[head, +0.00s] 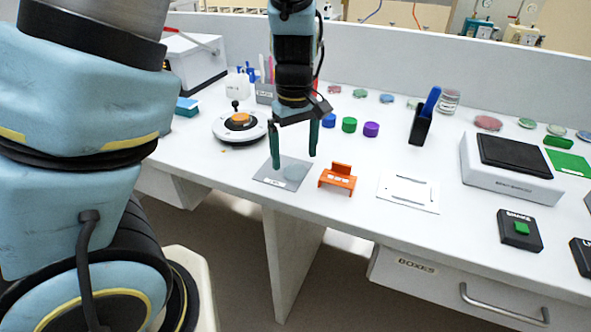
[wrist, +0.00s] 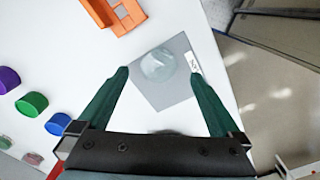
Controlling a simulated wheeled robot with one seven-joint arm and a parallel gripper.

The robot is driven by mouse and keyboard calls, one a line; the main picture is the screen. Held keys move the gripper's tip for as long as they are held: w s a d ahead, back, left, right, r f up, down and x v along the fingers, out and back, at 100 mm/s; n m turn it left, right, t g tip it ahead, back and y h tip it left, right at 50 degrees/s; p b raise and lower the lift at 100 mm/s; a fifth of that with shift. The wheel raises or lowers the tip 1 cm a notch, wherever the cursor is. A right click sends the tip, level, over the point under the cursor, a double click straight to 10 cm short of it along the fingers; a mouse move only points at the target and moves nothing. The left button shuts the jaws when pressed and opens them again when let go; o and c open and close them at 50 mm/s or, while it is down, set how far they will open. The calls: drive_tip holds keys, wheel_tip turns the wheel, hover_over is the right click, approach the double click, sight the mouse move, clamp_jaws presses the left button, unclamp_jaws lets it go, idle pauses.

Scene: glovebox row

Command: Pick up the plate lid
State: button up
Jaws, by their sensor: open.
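A clear, round lid-like disc (head: 293,171), which I take for the plate lid, lies on a grey square mat (head: 268,178) near the table's front edge. In the wrist view the clear disc (wrist: 158,66) sits on the mat (wrist: 172,95) between and slightly beyond the fingertips. I cannot tell whether a dish lies under it. My gripper (head: 294,161) is open and empty, pointing down above the mat. Its two green fingers also show in the wrist view (wrist: 159,75), spread wider than the disc, with no contact visible.
An orange holder (head: 337,181) stands just right of the mat. Blue, green and purple caps (head: 349,125) stand behind it. A round white device (head: 239,127) is to the left. A white sheet (head: 408,193) lies to the right. The table's front edge is close to the mat.

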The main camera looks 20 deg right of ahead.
sight(295, 171)
drive_tip(key=shift+f, duration=1.6)
drive_tip(key=c, duration=1.3)
